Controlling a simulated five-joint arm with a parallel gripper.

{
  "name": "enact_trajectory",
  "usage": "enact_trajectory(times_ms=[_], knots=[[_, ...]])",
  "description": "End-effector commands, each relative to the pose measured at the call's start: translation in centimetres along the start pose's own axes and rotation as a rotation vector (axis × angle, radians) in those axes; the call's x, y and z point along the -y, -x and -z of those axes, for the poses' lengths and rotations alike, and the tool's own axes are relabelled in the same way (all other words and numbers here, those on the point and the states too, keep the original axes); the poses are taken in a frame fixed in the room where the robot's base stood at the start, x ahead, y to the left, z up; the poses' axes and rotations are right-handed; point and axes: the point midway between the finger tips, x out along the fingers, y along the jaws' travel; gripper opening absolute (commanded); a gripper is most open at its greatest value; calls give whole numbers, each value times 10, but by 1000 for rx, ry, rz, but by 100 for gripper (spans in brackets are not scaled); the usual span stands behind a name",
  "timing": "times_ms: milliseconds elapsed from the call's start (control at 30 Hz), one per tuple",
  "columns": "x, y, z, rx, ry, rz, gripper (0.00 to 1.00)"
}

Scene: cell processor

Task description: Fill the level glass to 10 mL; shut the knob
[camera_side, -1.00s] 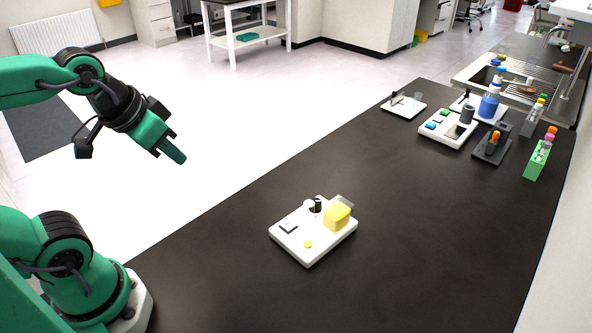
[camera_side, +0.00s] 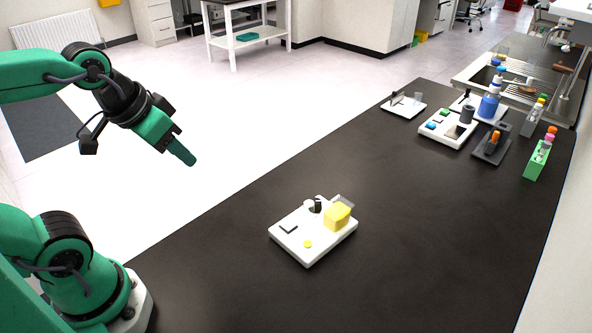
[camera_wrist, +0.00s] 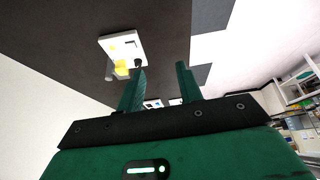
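A white device (camera_side: 290,247) sits on the dark bench, right of and below my gripper in the side view. It carries a yellow block (camera_side: 337,217), a yellow button, a small dark-edged panel (camera_side: 289,228), a small black upright part (camera_side: 318,205) that may be the knob, and a clear piece (camera_side: 345,201) behind the block. I cannot tell which part is the level glass, nor any liquid level. The device (camera_wrist: 122,42) also shows at upper left in the wrist view. My gripper (camera_side: 186,156) is raised, apart from everything; its fingers (camera_wrist: 161,72) are spread and empty.
A second white device (camera_side: 447,133), a small tray (camera_side: 403,107), a blue bottle (camera_side: 489,106) and a green tube rack (camera_side: 537,162) stand at the bench's far end, near a sink (camera_side: 490,75). The bench between them and the near device is clear.

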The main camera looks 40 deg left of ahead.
Motion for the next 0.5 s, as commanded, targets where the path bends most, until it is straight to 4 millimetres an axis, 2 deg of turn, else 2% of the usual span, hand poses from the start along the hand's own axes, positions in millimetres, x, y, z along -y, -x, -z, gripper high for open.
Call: enact_trajectory(times_ms=[233,500], knots=[[-8,-9,28,59,58,-8,36],[-22,-31,68,141,144,-9,36]])
